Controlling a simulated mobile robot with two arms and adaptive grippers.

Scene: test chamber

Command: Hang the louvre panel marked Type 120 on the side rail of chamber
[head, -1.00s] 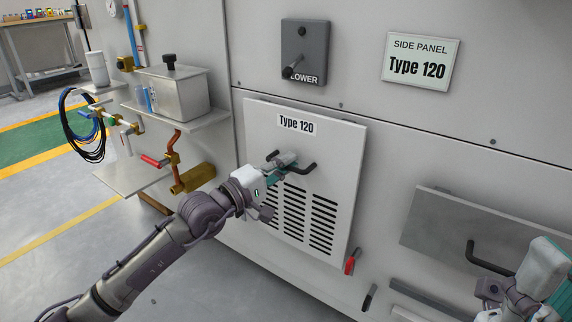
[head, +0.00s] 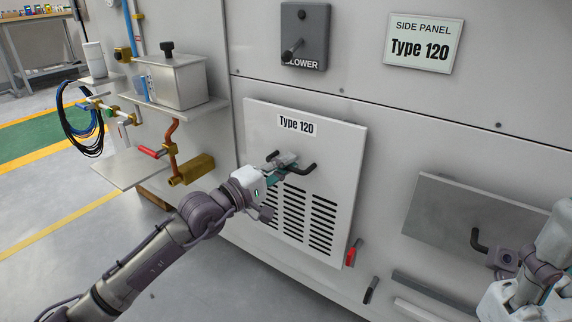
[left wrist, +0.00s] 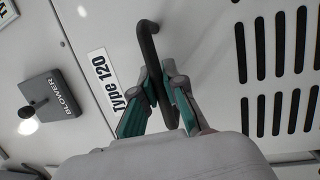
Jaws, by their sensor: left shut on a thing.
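The louvre panel (head: 340,190) marked Type 120 is a white plate with dark slots and a black bar handle. It stands upright, close against the chamber wall in the head view. My left gripper (head: 287,163) is shut on its handle (left wrist: 150,50), which passes between the fingers in the left wrist view. Whether the panel sits on the rail cannot be told. The side panel sign (head: 423,43) reading Type 120 is on the wall above right. My right gripper is at the right edge by a grey panel (head: 440,215) with a dark handle; its fingers are hidden.
A blower switch box (head: 305,36) is on the wall above the panel. A shelf with a metal box (head: 178,82), pipes and a brass block (head: 192,170) juts out at left. A red-handled latch (head: 353,252) sits by the panel's lower right corner. The floor at lower left is clear.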

